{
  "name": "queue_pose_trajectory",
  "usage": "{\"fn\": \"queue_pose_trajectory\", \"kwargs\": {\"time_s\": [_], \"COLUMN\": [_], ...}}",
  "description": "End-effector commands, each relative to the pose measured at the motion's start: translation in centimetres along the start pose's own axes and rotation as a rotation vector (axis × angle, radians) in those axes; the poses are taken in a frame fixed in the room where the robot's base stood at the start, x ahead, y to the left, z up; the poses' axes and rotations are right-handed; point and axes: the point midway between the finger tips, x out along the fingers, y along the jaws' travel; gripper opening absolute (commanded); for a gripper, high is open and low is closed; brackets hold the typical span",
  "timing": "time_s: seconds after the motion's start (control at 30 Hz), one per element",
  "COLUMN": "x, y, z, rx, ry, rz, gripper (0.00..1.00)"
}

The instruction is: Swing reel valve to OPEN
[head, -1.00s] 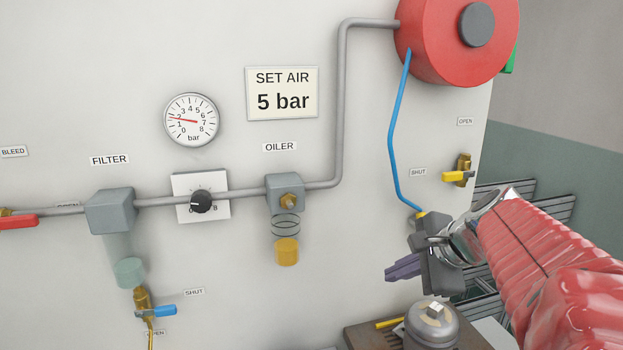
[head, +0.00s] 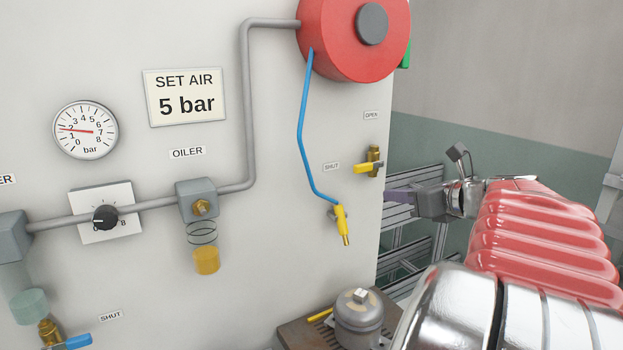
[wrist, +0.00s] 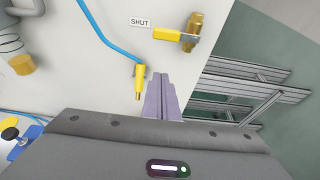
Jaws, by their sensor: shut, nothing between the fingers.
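The reel valve is a brass body (head: 374,156) with a yellow lever (head: 366,168), near the panel's right edge below the red hose reel (head: 352,38). The lever lies roughly level, pointing left toward the SHUT label (head: 331,167). The OPEN label (head: 371,115) is above the valve. The lever also shows in the wrist view (wrist: 167,36). My gripper (head: 391,195) is shut and empty, its purple fingers just below and right of the valve in the head view, apart from the lever in the wrist view.
A blue hose (head: 303,130) hangs from the reel to a yellow nozzle (head: 342,224) left of my gripper. A grey pot (head: 359,318) stands on a bench below. Metal frames (head: 412,230) stand beyond the panel edge. The gauge (head: 85,130) reads about 2 bar.

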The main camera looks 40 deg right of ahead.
Motion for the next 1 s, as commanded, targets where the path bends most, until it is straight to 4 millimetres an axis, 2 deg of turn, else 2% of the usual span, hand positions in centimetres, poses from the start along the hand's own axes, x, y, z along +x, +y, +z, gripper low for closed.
{"fn": "queue_pose_trajectory", "kwargs": {"time_s": [0.17, 0.37, 0.9, 1.0], "x": [0.3, 2.2, 10.3, 9.4], "y": [0.0, 0.1, 0.0, -0.1], "z": [0.0, -0.1, -0.1, 1.7], "rx": [-0.001, -0.001, -0.001, -0.006], "ry": [0.001, 0.001, 0.002, -0.001], "rz": [0.001, 0.003, 0.001, -0.003], "gripper": [0.0, 0.0, 0.0, 0.0]}}
